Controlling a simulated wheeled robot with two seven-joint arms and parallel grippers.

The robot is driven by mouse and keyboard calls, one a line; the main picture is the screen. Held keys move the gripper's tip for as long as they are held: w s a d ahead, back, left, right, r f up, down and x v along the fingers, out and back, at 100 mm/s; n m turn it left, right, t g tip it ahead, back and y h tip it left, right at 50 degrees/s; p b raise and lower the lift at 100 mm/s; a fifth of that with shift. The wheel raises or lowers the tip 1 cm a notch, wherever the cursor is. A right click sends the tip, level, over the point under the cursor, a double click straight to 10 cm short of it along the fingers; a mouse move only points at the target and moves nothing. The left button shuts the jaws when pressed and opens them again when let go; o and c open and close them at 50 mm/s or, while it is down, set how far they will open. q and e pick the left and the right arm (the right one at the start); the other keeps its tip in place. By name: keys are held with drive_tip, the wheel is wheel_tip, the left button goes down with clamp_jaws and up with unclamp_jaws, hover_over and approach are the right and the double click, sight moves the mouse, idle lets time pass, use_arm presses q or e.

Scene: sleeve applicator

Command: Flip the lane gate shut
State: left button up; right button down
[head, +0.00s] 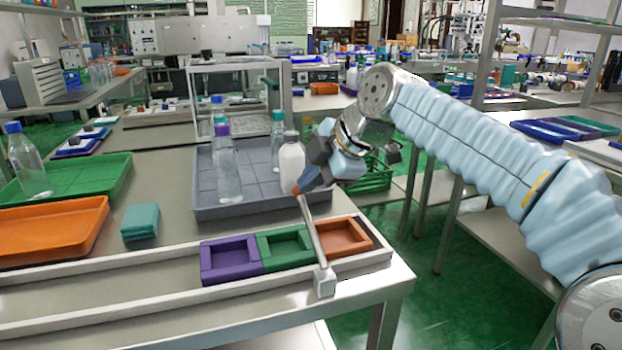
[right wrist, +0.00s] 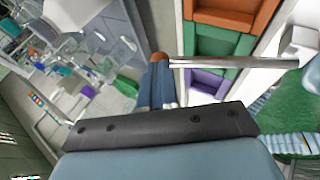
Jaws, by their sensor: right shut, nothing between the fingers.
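The lane gate is a thin metal rod (head: 312,232) with an orange-brown tip (head: 297,189), set on a pale block (head: 325,281) at the lane's front rail. It slants up and away from the block, above the lane beside the green and orange trays. In the right wrist view the rod (right wrist: 235,63) runs from the tip (right wrist: 160,57) to the block (right wrist: 300,42). My right gripper (head: 309,178) is shut and empty, its blue fingers (right wrist: 157,85) right at the tip. I cannot tell whether they touch. My left gripper is out of view.
The lane (head: 130,300) holds a purple tray (head: 230,259), a green tray (head: 285,246) and an orange tray (head: 343,237). Behind it a grey tray (head: 205,209) carries several bottles, with a white bottle (head: 291,163) close to my right gripper.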

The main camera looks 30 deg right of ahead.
idle(0.3)
drive_tip(key=shift+w+f+b, duration=0.15)
drive_tip(key=shift+f+b, duration=0.2)
drive_tip(key=shift+f, duration=0.05)
drive_tip(key=f+b, duration=0.1)
drive_tip(key=w+f+b, duration=0.1)
drive_tip(key=shift+w+d+f, duration=0.15)
drive_tip(key=shift+w+f, duration=0.15)
drive_tip(key=shift+f, duration=0.1)
drive_tip(key=shift+w+d+f+g+p, duration=0.1)
drive_tip(key=shift+w+f+g+p, duration=0.25)
drive_tip(key=shift+g+p, duration=0.4)
drive_tip(key=shift+w+d+f+b, duration=0.1)
drive_tip(key=shift+f+b, duration=0.65)
drive_tip(key=shift+f, duration=0.1)
